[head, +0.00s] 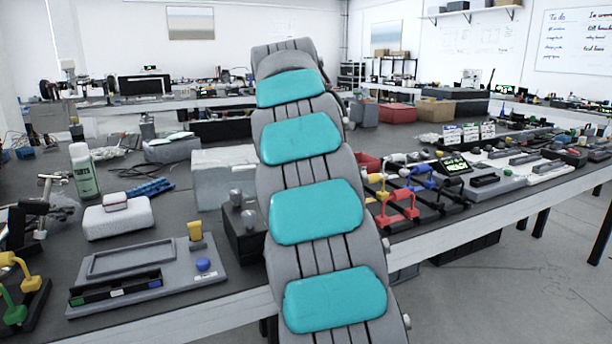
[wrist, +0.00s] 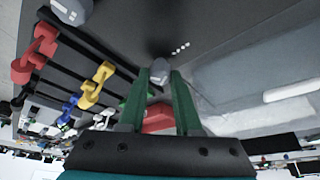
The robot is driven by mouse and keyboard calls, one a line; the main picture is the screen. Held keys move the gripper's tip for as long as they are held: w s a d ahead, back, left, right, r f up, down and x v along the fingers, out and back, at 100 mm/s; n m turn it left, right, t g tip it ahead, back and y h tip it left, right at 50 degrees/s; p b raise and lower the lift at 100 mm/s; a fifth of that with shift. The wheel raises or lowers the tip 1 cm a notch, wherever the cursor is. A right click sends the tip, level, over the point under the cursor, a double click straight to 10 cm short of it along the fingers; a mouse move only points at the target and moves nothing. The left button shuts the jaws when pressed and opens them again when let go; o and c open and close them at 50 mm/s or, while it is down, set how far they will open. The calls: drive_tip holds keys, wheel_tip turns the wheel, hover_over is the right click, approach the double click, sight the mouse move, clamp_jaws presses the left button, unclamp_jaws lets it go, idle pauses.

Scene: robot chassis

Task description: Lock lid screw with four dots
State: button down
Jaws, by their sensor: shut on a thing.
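In the wrist view, my gripper (wrist: 160,78) has two green fingers. They are shut around a grey screw knob (wrist: 160,68), one finger on each side. A short row of several white dots (wrist: 181,48) lies on the dark lid surface (wrist: 215,30) beside this knob. A second grey knob (wrist: 72,10) is at the upper left of the wrist view, apart from my fingers. In the head view, a dark box (head: 232,236) with two grey knobs (head: 249,218) shows left of my arm. My arm hides the gripper and part of the box there.
Red handles (head: 397,206) and yellow and blue ones stand on the table just right of my arm. A light grey box (head: 222,176) is behind the dark box. A grey tray (head: 128,262) lies at left. A white block (head: 118,217) sits behind it.

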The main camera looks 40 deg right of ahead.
drive_tip(key=shift+w+m+g+h, duration=0.15)
drive_tip(key=shift+m+g, duration=0.25)
drive_tip(key=shift+m, duration=0.7)
drive_tip(key=shift+m+g+h, duration=0.15)
drive_tip(key=shift+m+g, duration=0.25)
drive_tip(key=shift+m, duration=0.7)
drive_tip(key=c, duration=0.6)
unclamp_jaws()
drive_tip(key=shift+a+r, duration=0.1)
